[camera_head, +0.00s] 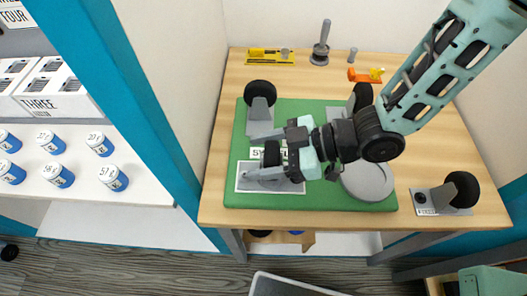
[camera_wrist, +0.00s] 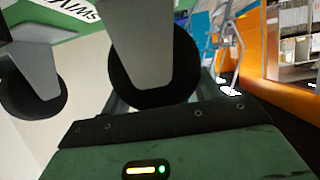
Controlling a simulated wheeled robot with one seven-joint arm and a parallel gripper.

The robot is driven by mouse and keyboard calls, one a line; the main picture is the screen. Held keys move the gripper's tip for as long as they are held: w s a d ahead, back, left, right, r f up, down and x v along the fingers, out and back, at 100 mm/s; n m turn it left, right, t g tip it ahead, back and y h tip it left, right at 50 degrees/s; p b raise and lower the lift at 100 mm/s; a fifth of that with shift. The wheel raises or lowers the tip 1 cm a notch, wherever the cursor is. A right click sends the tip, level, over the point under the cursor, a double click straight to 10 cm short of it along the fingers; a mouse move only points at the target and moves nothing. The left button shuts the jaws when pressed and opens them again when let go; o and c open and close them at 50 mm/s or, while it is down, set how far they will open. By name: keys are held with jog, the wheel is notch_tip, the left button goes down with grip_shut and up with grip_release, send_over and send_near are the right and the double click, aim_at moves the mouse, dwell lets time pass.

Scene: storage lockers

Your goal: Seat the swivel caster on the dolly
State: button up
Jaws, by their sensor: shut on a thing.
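The dolly is a green board (camera_head: 330,203) lying on the wooden table, wheels upward. My gripper (camera_head: 266,156) reaches in from the right over its near left corner. It is shut on the swivel caster (camera_head: 271,152), whose black wheel shows between the fingers. Below it is a grey plate (camera_head: 242,184) with a pale outline. The arm and fingers hide the caster's base, so I cannot tell whether it touches the plate. A "SWIV" label (camera_head: 257,153) is partly covered.
Mounted casters stand at the board's far left (camera_head: 261,90) and far right (camera_head: 363,94). A grey disc (camera_head: 368,182) lies on its near right part. A loose caster (camera_head: 461,190) with a labelled plate stands on the table's right. A grey upright tool (camera_head: 320,48) stands at the back.

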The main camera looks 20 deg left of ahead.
jog(key=o, duration=1.5)
jog(key=shift+c, duration=0.2)
jog(key=v, duration=1.7)
jog(key=w+d+r+m+t+h, duration=0.1)
jog(key=w+d+m+t+h, duration=0.3)
jog(key=w+m+t+h, duration=0.35)
jog(key=s+d+r+m+g+h, duration=0.1)
jog(key=s+r+m+g+h, duration=0.1)
jog(key=s, duration=0.6)
jog(key=s+d+r+m+g+h, duration=0.2)
jog(key=s+r+m+h, duration=0.1)
jog(key=s, duration=0.5)
jog(key=shift+m, duration=0.35)
